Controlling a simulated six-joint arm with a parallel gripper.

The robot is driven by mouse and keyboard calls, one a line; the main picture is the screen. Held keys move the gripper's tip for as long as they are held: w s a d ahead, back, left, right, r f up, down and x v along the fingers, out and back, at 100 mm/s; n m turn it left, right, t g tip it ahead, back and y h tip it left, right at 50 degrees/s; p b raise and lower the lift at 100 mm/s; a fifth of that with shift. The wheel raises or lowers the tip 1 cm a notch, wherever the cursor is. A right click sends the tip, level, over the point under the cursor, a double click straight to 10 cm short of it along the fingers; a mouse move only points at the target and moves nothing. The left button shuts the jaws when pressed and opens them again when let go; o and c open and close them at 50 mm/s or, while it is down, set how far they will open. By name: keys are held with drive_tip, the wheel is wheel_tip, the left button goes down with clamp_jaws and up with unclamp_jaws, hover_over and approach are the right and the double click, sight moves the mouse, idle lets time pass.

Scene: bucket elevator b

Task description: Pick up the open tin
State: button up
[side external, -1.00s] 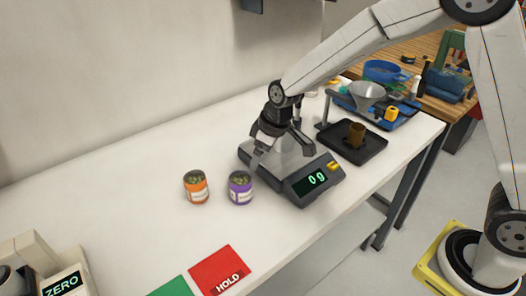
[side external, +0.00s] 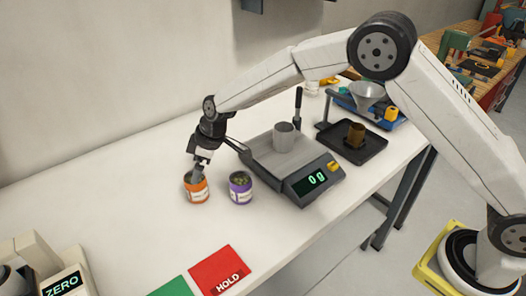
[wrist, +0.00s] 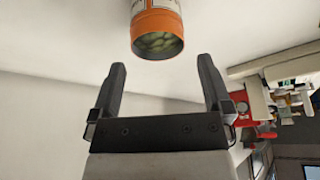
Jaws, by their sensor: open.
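An orange tin with a white label (side external: 197,192) stands open-topped on the white table, and its mouth is partly hidden by my gripper. A purple tin (side external: 240,190) stands just to its right, with greenish contents showing. My gripper (side external: 198,173) is just above the orange tin, fingers downward. In the wrist view the orange tin (wrist: 156,20) shows its open mouth and rounded green contents. It lies beyond the tips of my open gripper (wrist: 161,66), roughly in line with the gap between them. I cannot tell in the side view whether a finger touches the rim.
A scale (side external: 307,172) reading 0 g stands right of the tins, bearing a grey cup (side external: 284,138). Behind are a black tray (side external: 368,150) with a brown cup (side external: 356,134) and a funnel (side external: 366,94). A red HOLD card (side external: 218,270) lies in front. Table left of the tins is clear.

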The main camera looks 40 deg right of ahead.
sight(197, 194)
drive_tip(key=shift+x, duration=1.15)
drive_tip(key=shift+f, duration=0.1)
drive_tip(key=shift+x, duration=2.45)
drive_tip(key=shift+w+d, duration=0.1)
clamp_jaws()
